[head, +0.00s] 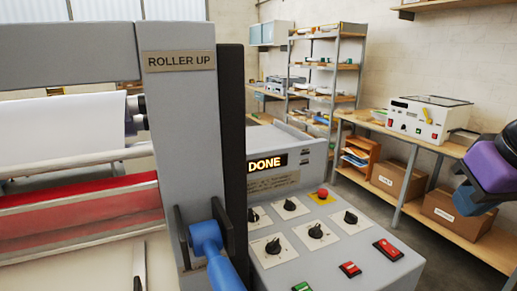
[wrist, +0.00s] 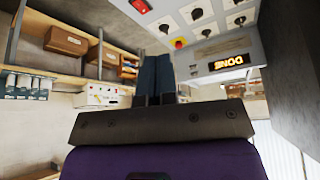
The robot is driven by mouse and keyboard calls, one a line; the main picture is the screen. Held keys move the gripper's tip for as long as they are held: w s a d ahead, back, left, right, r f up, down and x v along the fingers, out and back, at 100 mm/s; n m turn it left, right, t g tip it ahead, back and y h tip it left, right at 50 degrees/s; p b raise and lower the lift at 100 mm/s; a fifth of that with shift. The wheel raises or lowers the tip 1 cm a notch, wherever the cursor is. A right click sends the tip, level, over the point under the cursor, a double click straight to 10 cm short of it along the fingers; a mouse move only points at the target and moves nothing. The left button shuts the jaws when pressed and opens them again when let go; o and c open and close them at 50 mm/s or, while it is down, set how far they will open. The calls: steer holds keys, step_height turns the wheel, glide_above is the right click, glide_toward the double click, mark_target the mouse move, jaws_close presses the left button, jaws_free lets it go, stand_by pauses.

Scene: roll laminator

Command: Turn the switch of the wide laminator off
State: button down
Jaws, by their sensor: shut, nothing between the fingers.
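The wide laminator (head: 168,110) fills the left of the head view, with a sloped grey control panel (head: 335,245) at its right end. A red rocker switch (head: 387,250) sits at the panel's right, near a smaller red button (head: 349,269) and a green button (head: 302,287) cut by the frame edge. Their labels are too small to read. The red rocker also shows at the top of the wrist view (wrist: 141,6). My gripper (head: 473,197), purple with blue fingers, is right of the panel and apart from it. Its fingers (wrist: 157,62) are shut and empty.
The panel carries several black knobs (head: 315,231), a red mushroom button (head: 323,191) and a lit DONE display (head: 267,162). A blue lever (head: 212,245) stands left of the panel. Behind are a bench with a white machine (head: 422,117), cardboard boxes (head: 398,180) and shelves (head: 325,65).

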steer(key=n+g, duration=0.4)
steer(key=n, duration=1.8)
glide_above(385, 243)
steer(key=s+d, duration=0.1)
steer(key=s, duration=0.1)
step_height(385, 243, down, 14)
steer(key=shift+s+y, duration=0.15)
steer(key=shift+y, duration=0.25)
steer(key=shift+r, duration=0.1)
steer(key=f, duration=0.4)
steer(key=w+f, duration=0.1)
steer(key=f, duration=0.4)
steer(key=w+f, duration=0.1)
steer(key=f, duration=0.3)
steer(key=shift+a+f, duration=0.4)
